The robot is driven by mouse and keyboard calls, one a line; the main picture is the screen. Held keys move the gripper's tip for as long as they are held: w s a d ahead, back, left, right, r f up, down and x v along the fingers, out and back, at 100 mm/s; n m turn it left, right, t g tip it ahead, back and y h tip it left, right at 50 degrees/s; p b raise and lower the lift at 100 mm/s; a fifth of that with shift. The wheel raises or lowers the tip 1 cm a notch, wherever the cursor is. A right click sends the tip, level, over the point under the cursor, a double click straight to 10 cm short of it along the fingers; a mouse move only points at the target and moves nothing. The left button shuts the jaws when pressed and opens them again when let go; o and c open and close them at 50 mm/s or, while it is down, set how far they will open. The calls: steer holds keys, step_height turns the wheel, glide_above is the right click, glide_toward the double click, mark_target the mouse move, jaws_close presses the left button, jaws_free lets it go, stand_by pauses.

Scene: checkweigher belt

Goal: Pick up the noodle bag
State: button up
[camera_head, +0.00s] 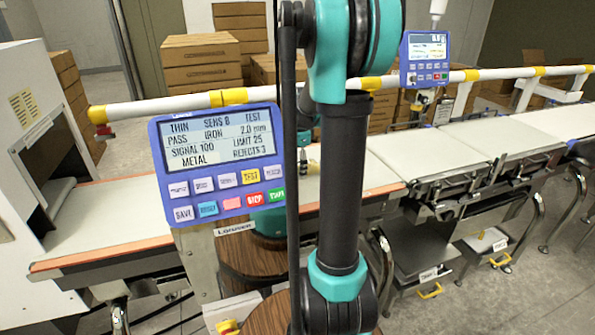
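I cannot see a noodle bag in the head camera view. My own black and teal arm stands upright through the middle of the picture and hides part of the belt behind it. I cannot make out my gripper's fingers. The pale conveyor belt (110,210) with orange edges runs from the white machine housing (25,150) at the left towards the middle. The part of it that shows is bare. The belt sections at the right (500,140) also look empty.
A blue control panel (222,160) with a metal detector readout stands close in front of the belt. A second blue panel (425,58) stands farther right. A white and yellow rail (160,108) crosses behind. Cardboard boxes (200,60) are stacked at the back. Grey bins (420,250) sit below the right belts.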

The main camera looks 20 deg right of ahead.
steer(key=shift+f, duration=0.35)
steer(key=shift+c, duration=0.3)
steer(key=c, duration=1.6)
steer(key=shift+o, duration=0.2)
steer(key=shift+r, duration=0.2)
